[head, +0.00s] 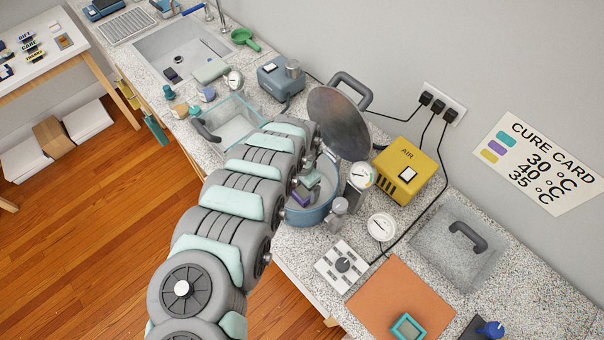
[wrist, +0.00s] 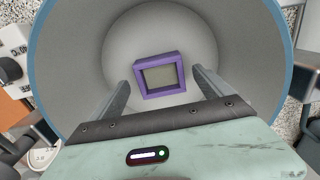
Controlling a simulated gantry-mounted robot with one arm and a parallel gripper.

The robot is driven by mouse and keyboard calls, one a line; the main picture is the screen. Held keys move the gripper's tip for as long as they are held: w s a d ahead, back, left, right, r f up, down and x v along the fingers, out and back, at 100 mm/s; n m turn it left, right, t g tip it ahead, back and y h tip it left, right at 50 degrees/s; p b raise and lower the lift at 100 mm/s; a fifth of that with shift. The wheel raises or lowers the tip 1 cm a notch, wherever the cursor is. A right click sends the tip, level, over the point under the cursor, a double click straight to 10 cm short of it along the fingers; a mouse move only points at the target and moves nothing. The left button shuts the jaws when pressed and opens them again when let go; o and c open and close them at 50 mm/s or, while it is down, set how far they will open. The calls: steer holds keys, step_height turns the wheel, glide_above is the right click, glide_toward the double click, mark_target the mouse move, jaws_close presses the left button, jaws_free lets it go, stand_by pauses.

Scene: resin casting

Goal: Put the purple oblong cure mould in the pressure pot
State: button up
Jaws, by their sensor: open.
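The purple oblong cure mould (wrist: 144,92) lies on the floor of the pressure pot in the wrist view, slightly tilted in the picture, with a grey-beige centre. In the head view a bit of the purple mould (head: 303,197) shows inside the blue pressure pot (head: 317,214), whose round lid (head: 338,123) stands raised. The pot's blue rim (wrist: 46,62) frames the wrist view. My gripper (wrist: 160,80) is open, its two fingers apart on either side of the mould and not seen touching it. My arm hides part of the pot in the head view.
A yellow AIR box (head: 405,172) stands right of the pot, with gauges and a valve close by. A clear tank (head: 232,125) stands to the left. A teal mould (head: 408,326) sits on an orange mat (head: 385,292) at the front right.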

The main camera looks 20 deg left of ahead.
mark_target(302, 194)
step_height(302, 194, up, 9)
stand_by(0.4)
steer(key=shift+c, duration=0.3)
stand_by(1.0)
